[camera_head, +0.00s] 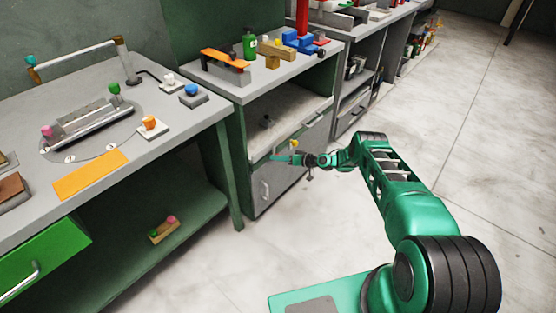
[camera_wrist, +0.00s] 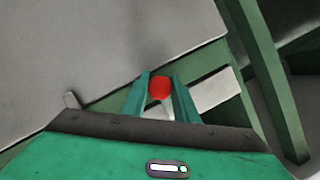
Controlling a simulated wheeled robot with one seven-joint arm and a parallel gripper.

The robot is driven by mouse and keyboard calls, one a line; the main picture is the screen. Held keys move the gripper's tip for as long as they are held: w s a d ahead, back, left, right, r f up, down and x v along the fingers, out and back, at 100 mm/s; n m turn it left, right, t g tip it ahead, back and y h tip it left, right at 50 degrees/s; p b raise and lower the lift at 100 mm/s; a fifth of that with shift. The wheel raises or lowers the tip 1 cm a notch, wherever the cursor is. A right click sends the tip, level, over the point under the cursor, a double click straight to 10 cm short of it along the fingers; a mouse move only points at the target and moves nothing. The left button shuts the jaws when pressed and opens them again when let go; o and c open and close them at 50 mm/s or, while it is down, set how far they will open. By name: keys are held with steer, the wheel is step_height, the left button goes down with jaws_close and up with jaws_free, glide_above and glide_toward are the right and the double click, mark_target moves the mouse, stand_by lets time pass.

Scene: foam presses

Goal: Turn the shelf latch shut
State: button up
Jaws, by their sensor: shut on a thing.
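The latch shows in the wrist view as a red round knob (camera_wrist: 160,87) between my two green fingers. My gripper (camera_wrist: 160,97) is shut on this knob. A pale grey strip (camera_wrist: 213,90) runs to the right of the fingers; I cannot tell if it belongs to the latch. In the head view my gripper (camera_head: 274,158) is at the front of the grey shelf unit with green sides (camera_head: 241,150), near its front edge. The knob is not made out in the head view, so the latch's turn angle cannot be told there.
A workbench (camera_head: 205,115) with a fixture, colored knobs and an orange plate (camera_head: 90,174) stands at the left. A green drawer (camera_head: 45,262) sticks out below it. A green bottle (camera_head: 249,44) stands on the unit's top. The floor (camera_head: 480,180) on the right is clear.

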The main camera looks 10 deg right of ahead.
steer(key=shift+w+d+r, duration=0.15)
steer(key=shift+w+d, duration=0.15)
steer(key=shift+d, duration=0.2)
steer(key=o, duration=1.1)
steer(key=shift+c, duration=0.2)
steer(key=shift+a, duration=0.2)
steer(key=shift+s, duration=0.1)
steer(key=v, duration=1)
steer(key=shift+s+d, duration=0.2)
steer(key=shift+d, duration=0.05)
